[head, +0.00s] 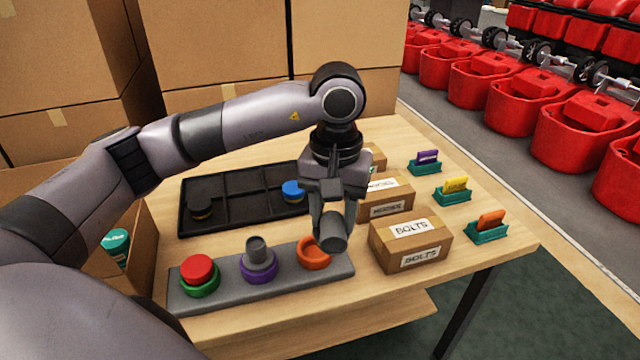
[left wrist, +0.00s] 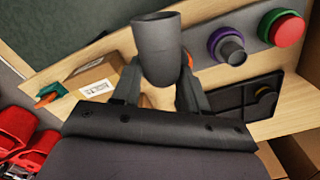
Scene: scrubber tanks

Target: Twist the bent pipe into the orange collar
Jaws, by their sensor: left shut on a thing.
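My left gripper (head: 338,208) is shut on a dark grey pipe (head: 333,236), whose round end tilts toward the head camera. In the left wrist view the pipe (left wrist: 160,50) sticks out between the fingers (left wrist: 160,85). The orange collar (head: 304,256) sits at the right part of a grey base on the table. The pipe is over the collar's right side in the head view and hides part of it. I cannot tell whether they touch. In the left wrist view only a sliver of orange shows beside the pipe. My right gripper is not in view.
On the grey base (head: 225,281), a red cap (head: 197,268) sits at the green collar and a grey pipe stands in the purple collar (head: 259,270). A black tray (head: 240,215) lies behind. A bolts box (head: 400,255) stands close right of the gripper, with several card holders beyond.

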